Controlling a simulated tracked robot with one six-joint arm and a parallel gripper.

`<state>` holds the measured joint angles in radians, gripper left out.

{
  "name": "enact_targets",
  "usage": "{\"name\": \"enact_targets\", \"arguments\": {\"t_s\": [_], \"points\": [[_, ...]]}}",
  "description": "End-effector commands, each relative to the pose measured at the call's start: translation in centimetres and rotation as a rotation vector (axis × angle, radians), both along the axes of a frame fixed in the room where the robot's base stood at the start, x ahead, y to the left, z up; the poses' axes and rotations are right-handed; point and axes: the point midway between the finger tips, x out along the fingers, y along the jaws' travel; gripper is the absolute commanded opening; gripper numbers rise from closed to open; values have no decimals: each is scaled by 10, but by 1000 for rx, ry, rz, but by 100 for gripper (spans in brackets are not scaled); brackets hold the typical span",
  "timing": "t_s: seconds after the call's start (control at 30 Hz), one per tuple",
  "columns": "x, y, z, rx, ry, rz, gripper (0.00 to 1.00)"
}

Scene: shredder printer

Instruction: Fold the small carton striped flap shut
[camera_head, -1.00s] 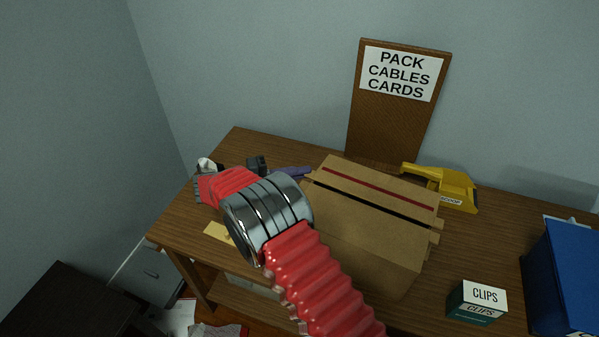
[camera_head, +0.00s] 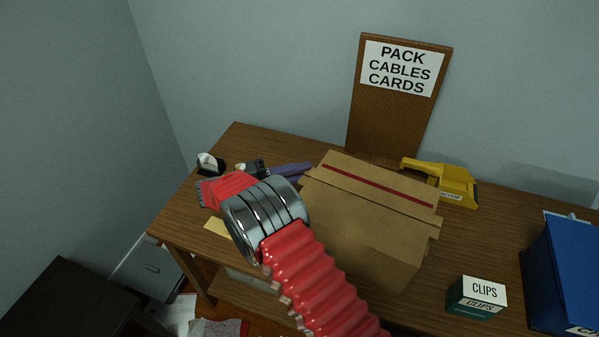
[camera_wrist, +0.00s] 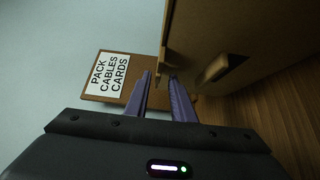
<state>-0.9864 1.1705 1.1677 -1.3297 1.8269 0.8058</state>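The small brown carton (camera_head: 362,240) stands on the desk in the head view. Its striped flap (camera_head: 400,182), with a dark red stripe, lies across the top at the back. No dark gap shows between it and the front panel, but I cannot tell if it is fully flat. My gripper's purple fingers (camera_head: 292,170) are beside the carton's back left corner. In the wrist view my gripper (camera_wrist: 160,76) has its fingers a little apart with nothing seen between them. The carton wall (camera_wrist: 230,25) is just right of them, with a tab and dark slot.
A clips box (camera_head: 476,297) and a blue bin (camera_head: 562,280) are at the right. A sign board (camera_head: 385,125) stands behind. A small black object (camera_head: 210,164) is at the back left.

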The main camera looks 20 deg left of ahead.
Motion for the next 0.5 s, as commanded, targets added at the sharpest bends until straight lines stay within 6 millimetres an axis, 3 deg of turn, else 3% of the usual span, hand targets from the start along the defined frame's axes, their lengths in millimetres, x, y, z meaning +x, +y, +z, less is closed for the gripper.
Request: {"name": "enact_targets", "arguments": {"t_s": [0.27,0.5], "points": [[-3,4,1,0,-2,0,22],[-20,27,0,0,-2,2,22]]}}
